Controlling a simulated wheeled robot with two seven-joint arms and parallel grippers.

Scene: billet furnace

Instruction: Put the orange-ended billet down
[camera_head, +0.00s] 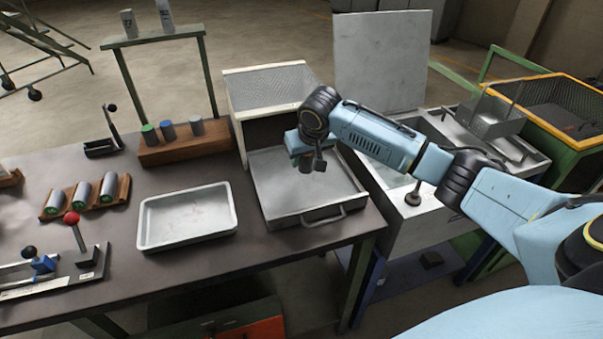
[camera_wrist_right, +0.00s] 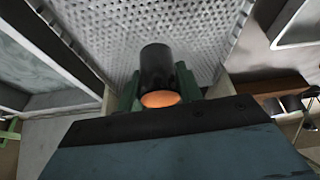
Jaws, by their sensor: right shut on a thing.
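My right gripper (camera_head: 312,160) is over the open metal drawer tray (camera_head: 280,205) in front of the perforated box, and the right wrist view shows it shut. Its green fingers (camera_wrist_right: 160,92) hold the orange-ended billet, a dark cylinder (camera_wrist_right: 157,68) with a glowing orange end face (camera_wrist_right: 160,99) towards the camera. In the head view the billet (camera_head: 306,164) is small and partly hidden by the gripper. I cannot tell whether it touches the tray. My left gripper is not in view.
The perforated box (camera_head: 270,88) stands behind the drawer tray. An empty light tray (camera_head: 187,217) lies left of it. A wooden rack (camera_head: 185,150) holds green-, blue- and grey-topped billets. Another rack (camera_head: 87,198) holds lying billets. A basin (camera_head: 425,225) stands right, under my arm.

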